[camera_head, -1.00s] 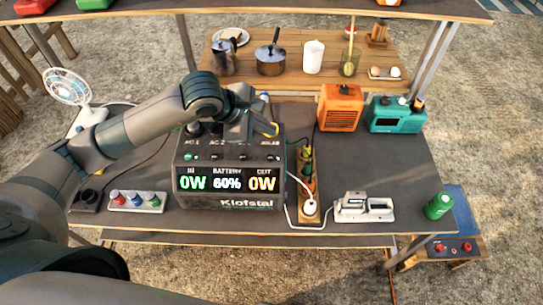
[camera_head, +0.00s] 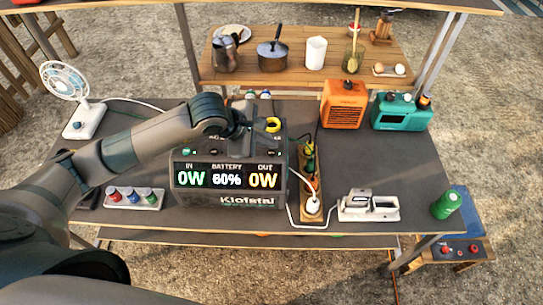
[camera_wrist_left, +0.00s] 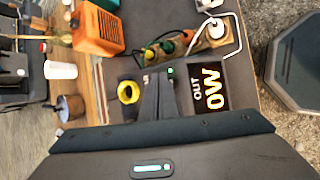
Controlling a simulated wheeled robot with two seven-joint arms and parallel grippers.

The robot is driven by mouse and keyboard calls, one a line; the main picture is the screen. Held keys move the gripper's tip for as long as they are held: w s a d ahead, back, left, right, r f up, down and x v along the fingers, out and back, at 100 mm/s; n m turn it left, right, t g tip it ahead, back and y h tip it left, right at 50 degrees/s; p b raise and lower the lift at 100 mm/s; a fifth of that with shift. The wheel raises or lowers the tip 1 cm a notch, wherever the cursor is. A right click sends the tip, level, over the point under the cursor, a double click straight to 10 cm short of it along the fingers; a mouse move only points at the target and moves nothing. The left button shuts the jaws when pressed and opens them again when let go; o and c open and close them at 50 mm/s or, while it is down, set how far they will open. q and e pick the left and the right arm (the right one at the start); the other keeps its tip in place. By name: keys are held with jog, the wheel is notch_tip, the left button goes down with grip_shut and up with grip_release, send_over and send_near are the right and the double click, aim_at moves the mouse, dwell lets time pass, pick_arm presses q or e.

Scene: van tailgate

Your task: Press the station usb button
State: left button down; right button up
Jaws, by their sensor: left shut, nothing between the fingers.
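The black power station (camera_head: 228,192) sits mid-table, its front display reading 0W, 60%, 0W. Part of it shows in the wrist view, with the OUT readout (camera_wrist_left: 211,88). My left gripper (camera_head: 240,154) is shut and empty, fingers pointing down over the station's top near that edge. It hides some buttons and labels; I cannot tell if it touches. My right gripper is not in view.
A yellow ring (camera_head: 273,125) is close to the gripper. A power strip (camera_head: 310,190) with plugs stands right of the station. An orange box (camera_head: 343,105), a teal box (camera_head: 400,111), a fan (camera_head: 85,115) and a three-button panel (camera_head: 133,198) surround it.

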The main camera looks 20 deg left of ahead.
pick_arm(q)
jog(key=shift+f, duration=0.3)
dwell(0.5)
dwell(0.9)
dwell(0.4)
jog(key=shift+f+b, duration=0.4)
jog(key=shift+b, duration=0.45)
